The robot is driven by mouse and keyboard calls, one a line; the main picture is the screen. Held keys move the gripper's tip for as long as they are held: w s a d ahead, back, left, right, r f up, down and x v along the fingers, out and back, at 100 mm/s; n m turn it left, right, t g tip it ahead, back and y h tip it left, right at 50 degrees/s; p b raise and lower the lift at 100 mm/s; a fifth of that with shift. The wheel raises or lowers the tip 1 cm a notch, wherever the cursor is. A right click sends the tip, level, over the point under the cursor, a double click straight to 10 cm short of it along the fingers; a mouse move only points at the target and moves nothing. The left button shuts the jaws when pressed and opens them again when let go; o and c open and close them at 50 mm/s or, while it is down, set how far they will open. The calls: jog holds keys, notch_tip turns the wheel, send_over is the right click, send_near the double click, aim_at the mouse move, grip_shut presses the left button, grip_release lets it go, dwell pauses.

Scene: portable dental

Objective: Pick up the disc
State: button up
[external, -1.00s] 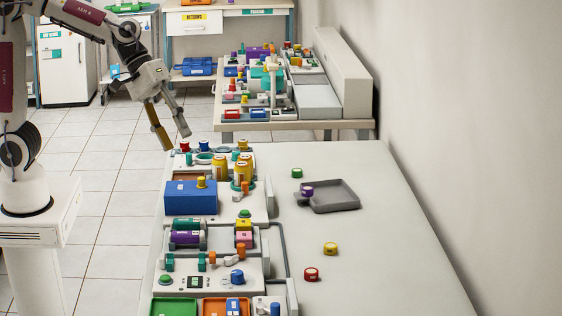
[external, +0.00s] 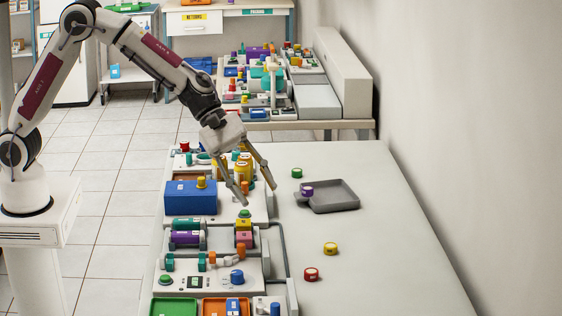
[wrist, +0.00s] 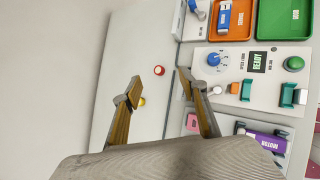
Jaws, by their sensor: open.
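Several small discs with pale tops are in the external view. A green disc (external: 297,173), a yellow disc (external: 330,248) and a red disc (external: 311,274) lie on the bare white table top. A purple disc (external: 307,191) is at the left side of a grey tray (external: 340,197). My gripper (external: 259,195) is open and empty, pointing down above the right edge of the equipment, left of the tray. In the wrist view, the red disc (wrist: 159,70) shows between the fingers, and the yellow disc (wrist: 142,101) is partly hidden by one finger.
Equipment panels with a blue box (external: 190,198), yellow cylinders, knobs and an orange tray (external: 213,307) fill the table's left side. The right part of the white table (external: 395,240) is clear. A wall bounds it on the right. Another crowded table stands behind.

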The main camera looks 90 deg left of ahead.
aim_at(312, 271)
jog(key=w+f+n, duration=0.2)
jog(key=f, duration=0.2)
jog(key=w+d+f+n, duration=0.1)
jog(key=w+f+n, duration=0.1)
jog(key=w+f, duration=0.1)
jog(key=w+f+n, duration=0.2)
jog(key=f+n, duration=0.1)
jog(key=f, duration=0.3)
jog(key=shift+w+d, duration=0.3)
jog(key=shift+x, duration=1.25)
jog(key=shift+w, duration=0.1)
jog(key=shift+x, duration=2.55)
jog(key=shift+w+r, duration=0.15)
jog(key=shift+r, duration=0.05)
jog(key=c, duration=0.9)
